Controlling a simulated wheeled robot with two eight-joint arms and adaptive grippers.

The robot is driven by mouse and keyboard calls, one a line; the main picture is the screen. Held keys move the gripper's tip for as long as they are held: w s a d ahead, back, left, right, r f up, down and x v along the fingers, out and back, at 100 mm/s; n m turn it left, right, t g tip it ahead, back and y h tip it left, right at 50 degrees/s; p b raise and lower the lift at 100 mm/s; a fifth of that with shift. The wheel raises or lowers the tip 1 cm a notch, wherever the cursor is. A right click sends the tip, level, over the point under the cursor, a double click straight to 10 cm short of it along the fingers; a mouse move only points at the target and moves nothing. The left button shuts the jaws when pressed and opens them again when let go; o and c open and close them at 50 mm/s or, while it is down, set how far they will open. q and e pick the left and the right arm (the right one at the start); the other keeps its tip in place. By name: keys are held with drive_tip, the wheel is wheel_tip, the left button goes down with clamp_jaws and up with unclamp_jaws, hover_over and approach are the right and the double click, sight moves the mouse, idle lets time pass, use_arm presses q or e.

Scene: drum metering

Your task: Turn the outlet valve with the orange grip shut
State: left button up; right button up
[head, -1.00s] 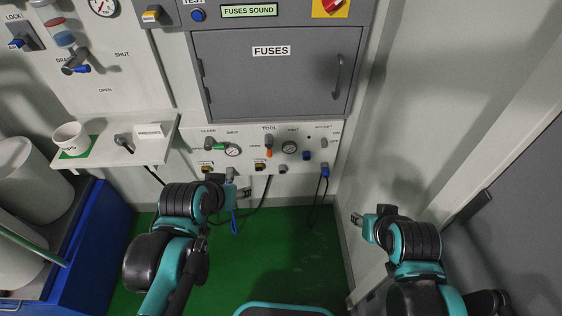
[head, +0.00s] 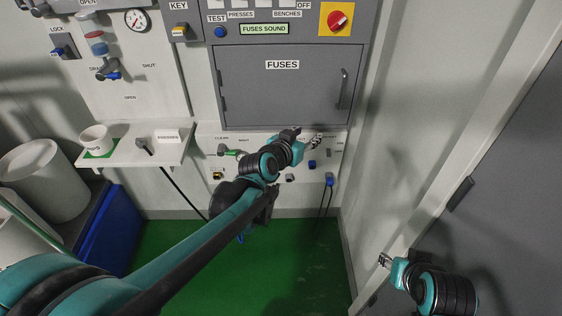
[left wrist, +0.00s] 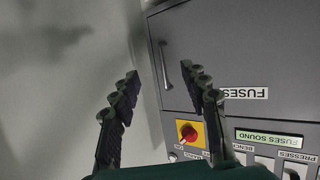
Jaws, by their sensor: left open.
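The outlet valve with the orange grip is hidden in the head view behind my left arm, at the lower panel under the fuse cabinet. Its turn cannot be seen now. My left gripper (head: 316,141) is in front of that panel, right of the hidden valve and just below the cabinet. In the left wrist view its two fingers (left wrist: 162,82) stand apart with nothing between them; no orange grip shows there. My right gripper (head: 385,260) is at the lower right, away from the panel; its fingers are too small to read.
A valve with a green grip (head: 229,152) sits left of my left arm on the panel. The grey fuse cabinet (head: 270,90) and its handle (head: 342,88) are above. A red rotary switch (head: 338,20) is higher up. A shelf (head: 120,157) holds a white cup (head: 96,139).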

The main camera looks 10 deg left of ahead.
use_arm(q)
drive_tip(key=w+a+f+n+t+y, duration=0.1)
drive_tip(key=w+f+t+y, duration=0.2)
drive_tip(key=w, duration=0.5)
drive_tip(key=w+a+f+n+t+y, duration=0.1)
drive_tip(key=w+a+f+n+t, duration=0.1)
drive_tip(key=w+f, duration=0.5)
drive_tip(key=a+f+n+g+y, duration=0.1)
drive_tip(key=a+f+n+y, duration=0.25)
drive_tip(key=f, duration=0.85)
drive_tip(key=a+f+n+g+y, duration=0.2)
drive_tip(key=a+f+y, duration=0.3)
drive_tip(key=f, duration=0.7)
drive_tip(key=shift+m, duration=0.25)
drive_tip(key=x, duration=0.6)
drive_tip(key=shift+w+d+r, duration=0.2)
drive_tip(key=shift+w+a+r, duration=0.1)
drive_tip(key=shift+w+a, duration=0.05)
drive_tip(key=shift+w, duration=0.25)
clamp_jaws()
